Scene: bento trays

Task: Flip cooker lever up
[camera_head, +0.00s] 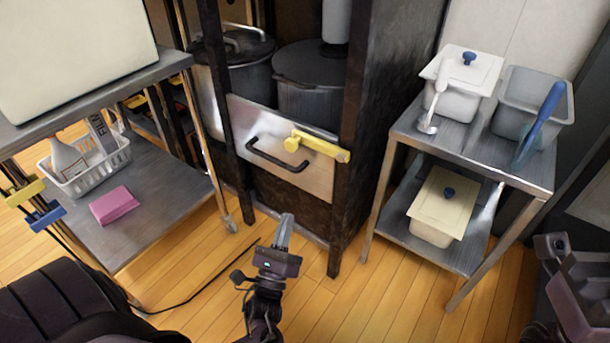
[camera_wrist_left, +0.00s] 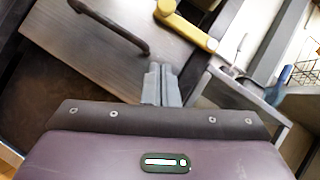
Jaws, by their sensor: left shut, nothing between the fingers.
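The cooker's yellow lever (camera_head: 318,146) lies nearly level across the upper right of a metal front panel (camera_head: 265,140), its pivot end at the left and its free end at the right. The lever also shows at the top of the left wrist view (camera_wrist_left: 186,24). A black bar handle (camera_head: 277,157) sits on the panel left of and below the lever. My left gripper (camera_head: 285,220) is shut and empty, in front of and below the panel, fingers pointing towards it. In the left wrist view its fingertips (camera_wrist_left: 160,72) are apart from the lever. My right gripper's fingers are not seen.
Dark posts (camera_head: 352,150) frame the cooker, with large pots (camera_head: 308,68) behind the panel. A left cart holds a white basket (camera_head: 112,165) and pink block (camera_head: 114,206). A right cart (camera_head: 455,140) holds lidded containers and a ladle (camera_head: 432,110).

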